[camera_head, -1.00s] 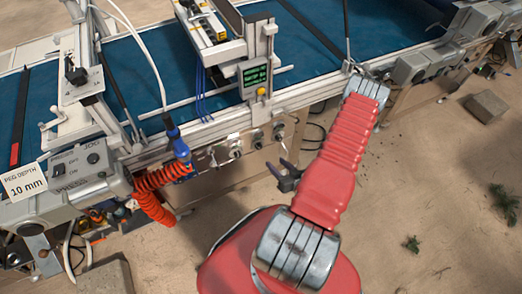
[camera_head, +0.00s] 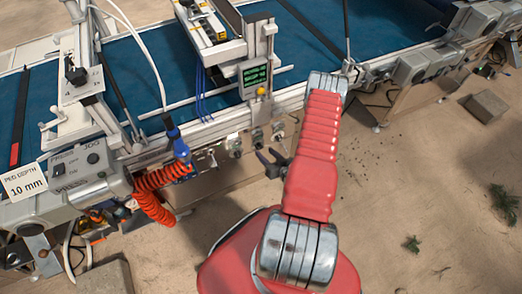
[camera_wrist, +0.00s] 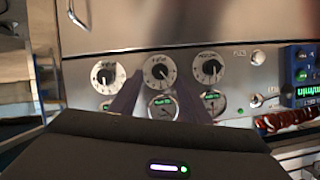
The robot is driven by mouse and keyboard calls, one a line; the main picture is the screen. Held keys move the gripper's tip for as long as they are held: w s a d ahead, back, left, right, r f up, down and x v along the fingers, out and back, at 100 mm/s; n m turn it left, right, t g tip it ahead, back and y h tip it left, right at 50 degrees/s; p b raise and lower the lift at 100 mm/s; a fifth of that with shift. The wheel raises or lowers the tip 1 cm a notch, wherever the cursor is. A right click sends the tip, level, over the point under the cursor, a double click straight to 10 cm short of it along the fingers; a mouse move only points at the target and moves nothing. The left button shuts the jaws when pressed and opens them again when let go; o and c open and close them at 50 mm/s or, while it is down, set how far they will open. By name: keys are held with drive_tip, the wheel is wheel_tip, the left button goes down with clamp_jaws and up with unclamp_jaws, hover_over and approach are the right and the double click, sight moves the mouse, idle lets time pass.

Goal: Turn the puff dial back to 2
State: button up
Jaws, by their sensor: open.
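In the wrist view, a metal panel carries a row of three round white dials with dark knobs: a left dial (camera_wrist: 106,76), a middle dial (camera_wrist: 159,72) and a right dial (camera_wrist: 209,69). Their labels and numbers are too blurred to read, so I cannot tell for sure which is the puff dial or its setting. My gripper (camera_wrist: 159,88) is open, its two dark fingers pointing at the panel on either side of the middle dial, seemingly short of it. In the head view my gripper (camera_head: 269,164) is just below and in front of the knob panel (camera_head: 222,153).
Small round gauges (camera_wrist: 163,107) sit below the dials. A blue unit with a green display (camera_wrist: 304,76) and a coiled red hose (camera_wrist: 285,119) are at the right. In the head view, a blue conveyor belt (camera_head: 130,65) runs above the panel, with an orange coiled hose (camera_head: 150,195) left of it.

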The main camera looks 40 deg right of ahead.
sight(260, 148)
drive_tip(key=shift+x, duration=2.25)
drive_tip(key=shift+c, duration=0.6)
drive_tip(key=c, duration=0.9)
